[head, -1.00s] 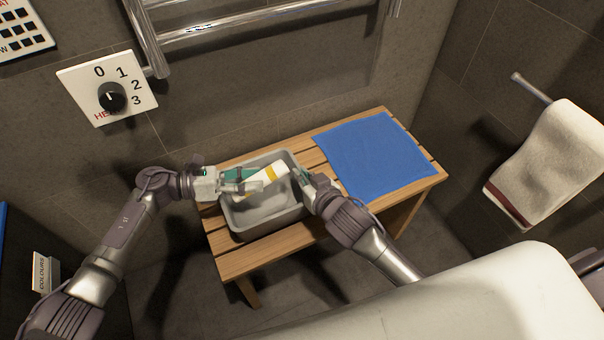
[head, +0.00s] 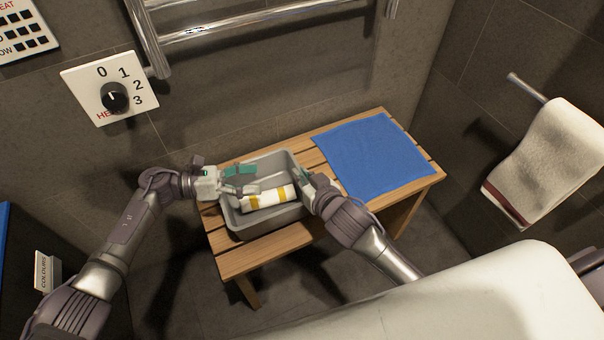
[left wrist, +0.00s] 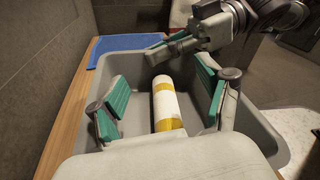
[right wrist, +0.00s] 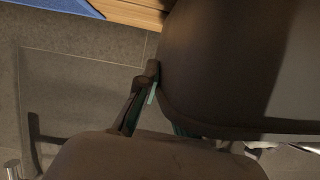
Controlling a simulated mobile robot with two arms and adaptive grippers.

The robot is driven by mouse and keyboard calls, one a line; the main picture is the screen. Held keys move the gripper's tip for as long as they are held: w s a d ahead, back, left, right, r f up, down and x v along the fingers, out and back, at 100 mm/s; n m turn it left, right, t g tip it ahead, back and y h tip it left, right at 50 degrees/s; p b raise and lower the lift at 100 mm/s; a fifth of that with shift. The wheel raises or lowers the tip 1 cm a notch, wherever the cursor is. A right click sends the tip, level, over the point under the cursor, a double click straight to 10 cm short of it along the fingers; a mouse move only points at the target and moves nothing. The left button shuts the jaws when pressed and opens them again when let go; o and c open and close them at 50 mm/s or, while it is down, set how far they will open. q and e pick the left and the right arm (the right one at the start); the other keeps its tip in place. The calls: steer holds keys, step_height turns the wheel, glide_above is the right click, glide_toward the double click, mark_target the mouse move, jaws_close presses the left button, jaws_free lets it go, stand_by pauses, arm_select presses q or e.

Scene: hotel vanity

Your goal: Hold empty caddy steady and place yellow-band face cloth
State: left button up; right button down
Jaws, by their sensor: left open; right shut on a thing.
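The rolled white face cloth with yellow bands (head: 268,198) lies inside the grey caddy (head: 262,228); it also shows in the left wrist view (left wrist: 166,103). The caddy stands on the slatted wooden bench. My left gripper (head: 249,181) is open over the caddy. In the left wrist view its green-padded fingers stand apart on either side of the roll, with gaps between. My right gripper (head: 304,179) is shut on the caddy's right rim. In the right wrist view a dark curved wall (right wrist: 235,70), seemingly the caddy's, fills much of the picture and partly hides the fingers.
A blue mat (head: 372,156) lies flat on the right part of the bench (head: 262,252). A white towel with a dark red band (head: 550,165) hangs from a rail at right. A chrome rail (head: 230,25) and a dial plate (head: 108,90) are on the back wall.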

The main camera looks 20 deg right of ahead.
arm_select(q)
steer(key=f, duration=0.1)
steer(key=s+f, duration=0.1)
steer(key=f, duration=0.1)
steer(key=shift+a+f+n+y, duration=0.15)
steer(key=shift+a+n+y, duration=0.05)
steer(key=shift+n+y, duration=0.1)
arm_select(e)
steer(key=shift+a+r, duration=0.1)
steer(key=shift+a, duration=0.05)
arm_select(q)
steer(key=shift+w+a, duration=0.1)
steer(key=shift+a, duration=0.4)
arm_select(e)
steer(key=shift+w, duration=0.1)
steer(key=shift+w+d+f, duration=0.2)
steer(key=shift+d+f, duration=0.2)
steer(key=shift+f, duration=0.1)
steer(key=shift+a, duration=0.15)
arm_select(q)
steer(key=w+a+r, duration=0.1)
steer(key=a+r, duration=0.3)
steer(key=a, duration=0.6)
steer(key=shift+w+a+r, duration=0.2)
steer(key=shift+w+a, duration=0.15)
steer(key=shift+d+r, duration=0.1)
arm_select(e)
steer(key=shift+s+a, duration=0.1)
